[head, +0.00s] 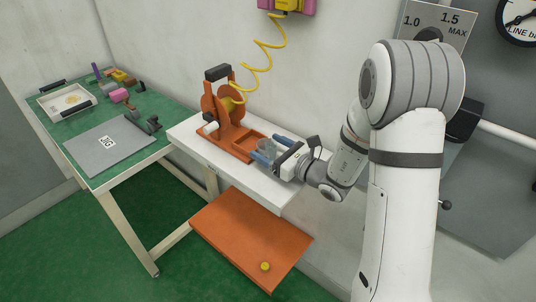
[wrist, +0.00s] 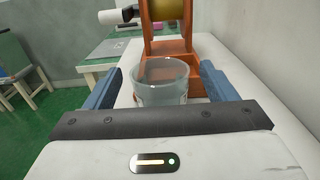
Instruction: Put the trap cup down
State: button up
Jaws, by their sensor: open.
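My gripper (head: 271,149) is open around the cup. In the wrist view, gaps show between the cup and the fingers of my gripper (wrist: 160,88). The base of the cup is hidden behind the gripper body in the wrist view.
An orange stand (head: 232,143) with a reel and shallow tray stands just behind the cup. A yellow coiled hose (head: 262,58) hangs above it. A green table (head: 85,113) with a grey plate is at left. An orange shelf (head: 240,243) sits below the white bench.

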jog(key=shift+w+a, duration=0.3)
jog(key=shift+a, duration=0.15)
jog(key=c, duration=1.1)
jog(key=shift+r, duration=0.1)
